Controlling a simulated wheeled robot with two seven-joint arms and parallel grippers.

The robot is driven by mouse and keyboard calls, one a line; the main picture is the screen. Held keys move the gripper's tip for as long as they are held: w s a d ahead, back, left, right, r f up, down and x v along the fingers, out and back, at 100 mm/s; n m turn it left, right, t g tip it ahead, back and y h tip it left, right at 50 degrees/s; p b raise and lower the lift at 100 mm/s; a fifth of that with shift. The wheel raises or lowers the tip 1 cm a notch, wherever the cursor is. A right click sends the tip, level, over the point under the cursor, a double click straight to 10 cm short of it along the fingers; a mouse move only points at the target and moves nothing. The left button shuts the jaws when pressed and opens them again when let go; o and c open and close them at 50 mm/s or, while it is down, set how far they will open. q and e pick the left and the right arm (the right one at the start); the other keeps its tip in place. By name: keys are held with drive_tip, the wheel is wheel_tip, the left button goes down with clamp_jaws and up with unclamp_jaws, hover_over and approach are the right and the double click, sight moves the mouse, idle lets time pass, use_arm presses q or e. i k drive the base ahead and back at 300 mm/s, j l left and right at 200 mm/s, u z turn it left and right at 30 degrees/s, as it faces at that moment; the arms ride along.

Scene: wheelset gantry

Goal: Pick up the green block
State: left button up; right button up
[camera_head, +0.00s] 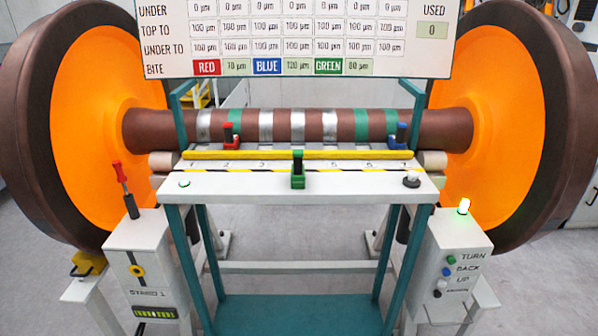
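A red block (230,143) sits further left and a blue block (398,139) further right, both nearer the axle. Neither of my grippers shows in the head view.
A brown axle (345,125) with silver and green bands runs behind the shelf between two large orange wheels (90,110). A board with readings (300,40) hangs above. White pedestals stand left (140,245) and right (455,240); the left one carries a red-handled lever (122,180).

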sight(298, 178)
drive_tip(key=i+l+u, duration=0.1)
drive_tip(key=u, duration=0.25)
drive_tip(key=i+l+u, duration=0.1)
drive_tip(key=l+u, duration=0.55)
